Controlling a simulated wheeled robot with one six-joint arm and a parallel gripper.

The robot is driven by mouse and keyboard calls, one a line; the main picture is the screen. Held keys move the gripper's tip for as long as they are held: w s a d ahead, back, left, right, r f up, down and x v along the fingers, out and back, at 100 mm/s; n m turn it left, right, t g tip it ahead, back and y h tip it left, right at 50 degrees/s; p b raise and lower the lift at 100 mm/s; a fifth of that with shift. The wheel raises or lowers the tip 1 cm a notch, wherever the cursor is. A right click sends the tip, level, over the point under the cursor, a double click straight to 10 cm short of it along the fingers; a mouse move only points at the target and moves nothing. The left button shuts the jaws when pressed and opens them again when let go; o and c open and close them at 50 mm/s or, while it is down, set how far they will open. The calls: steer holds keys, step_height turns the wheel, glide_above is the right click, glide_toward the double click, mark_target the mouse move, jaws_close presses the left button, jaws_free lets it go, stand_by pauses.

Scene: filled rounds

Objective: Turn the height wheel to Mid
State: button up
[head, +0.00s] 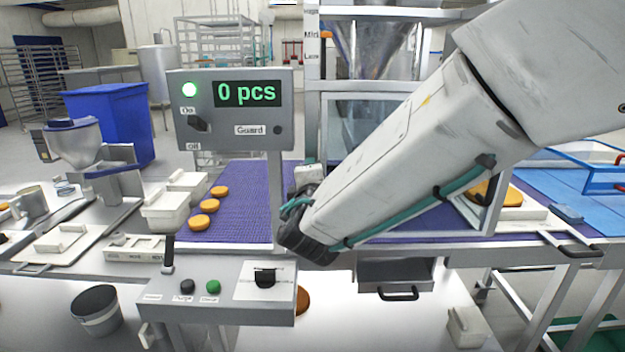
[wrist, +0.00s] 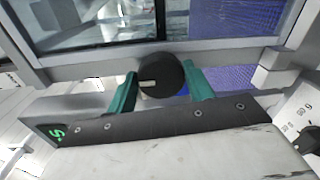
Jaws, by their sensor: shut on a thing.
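The height wheel (wrist: 158,78) is a dark round knob with a pale mark toward its left side, seen in the wrist view below the guard window. My gripper (wrist: 163,90) has its teal fingers on both sides of the wheel and is shut on it. In the head view my gripper (head: 297,205) shows only partly past my wrist, and the wheel is hidden there. The height scale (head: 311,46) at the top shows small labels that seem to read Mid and Low. An orange pointer (head: 326,35) is about level with the upper of these.
A grey display post (head: 236,130) reads 0 pcs with a green lamp, left of my arm. A control panel (head: 215,290) with buttons stands in front. Orange rounds (head: 204,206) lie on the purple belt (head: 245,195). White trays (head: 168,208) stand left of it.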

steer(key=o, duration=1)
steer(key=shift+c, duration=0.2)
steer(key=s, duration=0.7)
steer(key=shift+s+r, duration=0.25)
steer(key=shift+s, duration=0.15)
steer(key=shift+a, duration=0.1)
